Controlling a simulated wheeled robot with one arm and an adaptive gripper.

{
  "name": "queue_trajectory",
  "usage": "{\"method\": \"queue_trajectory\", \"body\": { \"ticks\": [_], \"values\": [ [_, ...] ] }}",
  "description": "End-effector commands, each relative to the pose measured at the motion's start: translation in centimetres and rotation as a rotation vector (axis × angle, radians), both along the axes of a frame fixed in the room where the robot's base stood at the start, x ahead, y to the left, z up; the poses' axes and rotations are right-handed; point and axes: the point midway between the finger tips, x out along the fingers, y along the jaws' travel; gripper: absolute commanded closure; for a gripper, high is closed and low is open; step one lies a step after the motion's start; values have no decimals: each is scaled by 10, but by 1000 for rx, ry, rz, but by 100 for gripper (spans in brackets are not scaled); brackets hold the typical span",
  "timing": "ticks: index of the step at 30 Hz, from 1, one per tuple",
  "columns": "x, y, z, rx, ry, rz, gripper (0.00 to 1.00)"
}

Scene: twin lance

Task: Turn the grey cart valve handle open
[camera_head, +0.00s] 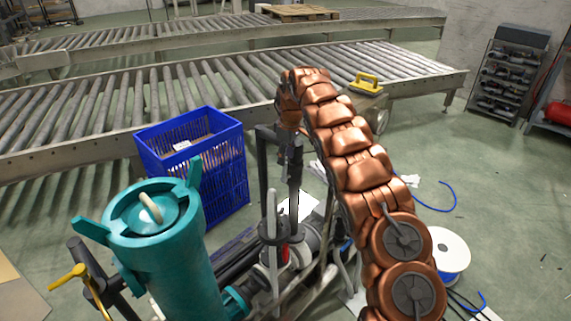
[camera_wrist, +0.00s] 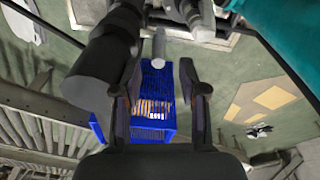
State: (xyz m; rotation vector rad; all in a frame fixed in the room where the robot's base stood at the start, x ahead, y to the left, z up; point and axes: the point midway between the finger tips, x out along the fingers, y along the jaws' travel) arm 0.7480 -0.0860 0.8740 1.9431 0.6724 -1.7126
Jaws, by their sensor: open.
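My gripper (camera_wrist: 159,82) is open in the wrist view, with one dark finger on each side. A light grey rod with a rounded end (camera_wrist: 159,48), which looks like the grey valve handle, shows between and just beyond the fingertips. I cannot tell whether either finger touches it. In the head view my copper arm arches over the cart and its dark end points down among the cart's pipes. A pale grey upright bar (camera_head: 271,205) stands close by; I cannot tell if it is the same handle.
A teal cylinder (camera_head: 165,260) stands at the front left, with a yellow valve handle (camera_head: 66,277) beside it. A blue crate (camera_head: 233,172) stands behind the cart. Roller conveyors (camera_head: 210,85) cross the back. A white cable spool (camera_head: 452,250) lies right; the floor farther right is mostly clear.

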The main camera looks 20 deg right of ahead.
Motion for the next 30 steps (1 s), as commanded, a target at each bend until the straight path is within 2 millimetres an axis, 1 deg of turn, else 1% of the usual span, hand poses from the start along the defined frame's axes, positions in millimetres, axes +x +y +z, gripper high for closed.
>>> {"method": "queue_trajectory", "body": {
  "ticks": [3, 6, 14, 17, 20, 23, 25, 26, 27, 29, 30],
  "values": [
    [-1, 0, 13, 1, 0, 1, 58],
    [-2, 0, 19, 1, 0, 2, 58],
    [-2, 0, 20, 1, 1, 1, 58],
    [-2, 1, 20, 4, -2, 4, 67],
    [1, 9, 25, 20, -23, 25, 78],
    [9, 27, 38, 61, -79, 73, 88],
    [19, 48, 54, 108, -151, 126, 95],
    [23, 58, 64, 132, -188, 150, 98],
    [30, 72, 79, 164, -247, 181, 100],
    [40, 94, 103, 210, -342, 224, 100],
    [45, 106, 120, 238, -403, 243, 100]
  ]
}}
